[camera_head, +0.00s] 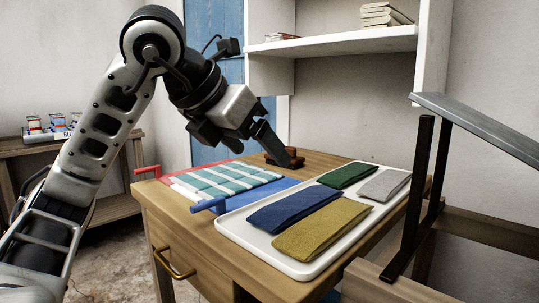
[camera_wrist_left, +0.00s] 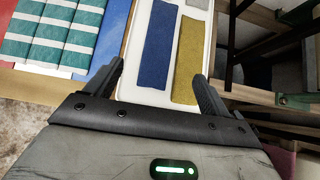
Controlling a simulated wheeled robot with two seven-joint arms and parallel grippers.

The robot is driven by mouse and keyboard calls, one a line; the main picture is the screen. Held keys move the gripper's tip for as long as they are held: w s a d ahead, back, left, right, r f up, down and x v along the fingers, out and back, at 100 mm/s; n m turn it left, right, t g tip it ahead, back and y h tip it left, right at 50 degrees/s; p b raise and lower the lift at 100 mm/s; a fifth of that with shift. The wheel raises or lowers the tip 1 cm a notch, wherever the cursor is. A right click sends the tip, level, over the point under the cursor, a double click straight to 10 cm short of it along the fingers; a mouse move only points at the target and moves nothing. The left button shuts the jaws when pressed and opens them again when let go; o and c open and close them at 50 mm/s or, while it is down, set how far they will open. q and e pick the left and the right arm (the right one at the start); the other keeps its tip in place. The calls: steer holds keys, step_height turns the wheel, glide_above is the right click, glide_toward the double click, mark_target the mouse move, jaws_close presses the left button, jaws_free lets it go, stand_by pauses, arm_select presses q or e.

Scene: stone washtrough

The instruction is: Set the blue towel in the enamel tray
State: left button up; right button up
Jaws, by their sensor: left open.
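The blue towel (camera_head: 293,212) lies flat and folded in the white enamel tray (camera_head: 245,238) on the wooden table. It lies between a green towel (camera_head: 342,176) and a mustard towel (camera_head: 322,229); a grey towel (camera_head: 384,185) is at the tray's far right. My left gripper (camera_head: 268,148) is open and empty, above the table behind the striped cloth. In the left wrist view, the blue towel (camera_wrist_left: 157,45) shows beyond and between the open fingers (camera_wrist_left: 158,76), apart from them. My right gripper is not in view.
A teal-and-white striped cloth (camera_head: 220,180) lies left of the tray, between red and blue edged pieces (camera_head: 245,196). A small brown object (camera_head: 284,159) stands at the back. A dark metal frame (camera_head: 432,180) rises at the right. A shelf (camera_head: 335,43) hangs above the table's back.

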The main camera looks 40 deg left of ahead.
arm_select(q)
steer(key=p+v, duration=0.1)
steer(key=v, duration=0.3)
steer(key=shift+s+r, duration=0.1)
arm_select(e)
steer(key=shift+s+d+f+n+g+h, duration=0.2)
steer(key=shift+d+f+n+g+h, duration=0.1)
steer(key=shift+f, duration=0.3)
